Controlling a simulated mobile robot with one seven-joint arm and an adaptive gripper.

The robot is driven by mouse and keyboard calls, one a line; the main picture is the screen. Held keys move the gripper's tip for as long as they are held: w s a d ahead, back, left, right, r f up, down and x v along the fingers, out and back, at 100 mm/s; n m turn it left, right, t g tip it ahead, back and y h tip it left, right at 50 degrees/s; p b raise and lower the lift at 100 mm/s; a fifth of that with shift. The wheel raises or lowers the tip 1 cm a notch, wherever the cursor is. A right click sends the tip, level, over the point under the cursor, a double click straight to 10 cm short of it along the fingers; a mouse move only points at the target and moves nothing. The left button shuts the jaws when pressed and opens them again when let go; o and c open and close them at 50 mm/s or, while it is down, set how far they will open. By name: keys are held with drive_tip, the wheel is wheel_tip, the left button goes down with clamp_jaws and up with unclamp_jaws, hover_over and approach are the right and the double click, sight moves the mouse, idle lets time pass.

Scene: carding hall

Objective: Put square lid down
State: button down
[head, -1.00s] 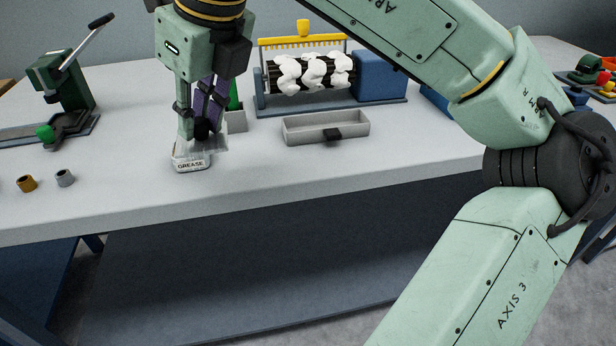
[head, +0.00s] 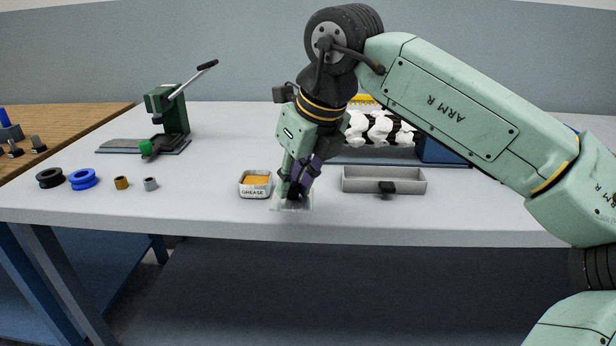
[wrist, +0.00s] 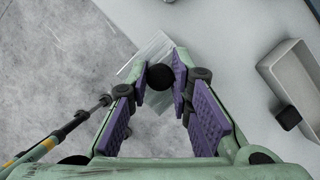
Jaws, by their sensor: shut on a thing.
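The square lid is a clear pane (head: 303,207) with a dark round knob (wrist: 160,76). My gripper (head: 294,192) points down and is shut on the knob, with purple pads on both sides of it. The lid is low, at or just above the table near its front edge; I cannot tell if it touches. In the wrist view the clear pane (wrist: 147,55) overlaps the line of the table edge. The grease tin (head: 255,193) stands open just left of the lid, with orange grease showing inside.
A grey drawer-like tray (head: 360,186) with a black handle is close on the right. A roller machine (head: 375,130) stands behind my gripper. Small bushings (head: 122,183), coloured rings (head: 83,179) and a green lever press (head: 167,110) are on the left. The front edge is near.

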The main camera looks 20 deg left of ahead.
drive_tip(key=w, duration=0.2)
drive_tip(key=w+p, duration=0.1)
drive_tip(key=w, duration=0.4)
drive_tip(key=shift+w+a+f, duration=0.25)
drive_tip(key=shift+a+f, duration=0.1)
drive_tip(key=shift+f+p, duration=0.4)
drive_tip(key=shift+f, duration=1.35)
drive_tip(key=shift+f, duration=0.2)
drive_tip(key=c, duration=1.4)
unclamp_jaws()
drive_tip(key=shift+c, duration=0.2)
